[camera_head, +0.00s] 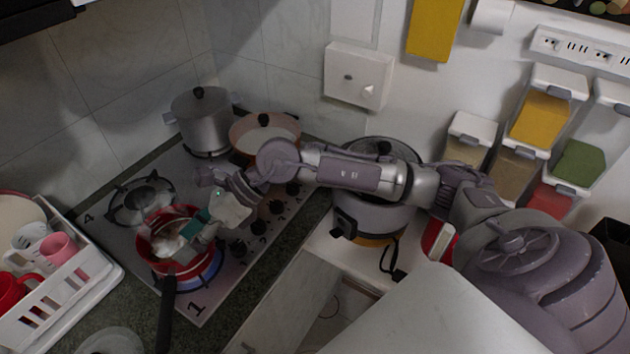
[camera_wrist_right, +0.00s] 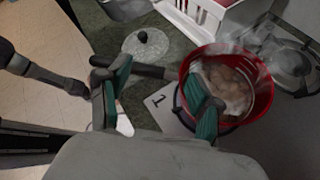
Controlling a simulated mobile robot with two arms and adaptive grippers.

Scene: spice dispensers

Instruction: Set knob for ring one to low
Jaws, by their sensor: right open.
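The stove (camera_head: 225,285) has a printed 1 near its front corner, which also shows in the right wrist view (camera_wrist_right: 157,100). Ring one glows blue under a red pan (camera_head: 150,250) with steaming food. A row of dark knobs runs along the stove's right edge. The knob nearest the printed 1 (camera_head: 238,249) is just right of my gripper; its setting is too small to read. My right gripper (camera_head: 181,246) is open and empty, over the pan's right side. In the right wrist view the red pan (camera_wrist_right: 255,110) is behind one finger, and no knob shows.
A steel pot (camera_head: 201,125) and a copper-coloured pan (camera_head: 262,137) stand at the back of the stove. A black pan handle (camera_head: 164,315) sticks out over the front counter. A white dish rack (camera_head: 70,300) stands left. A grey cooker (camera_head: 375,220) is under my right arm.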

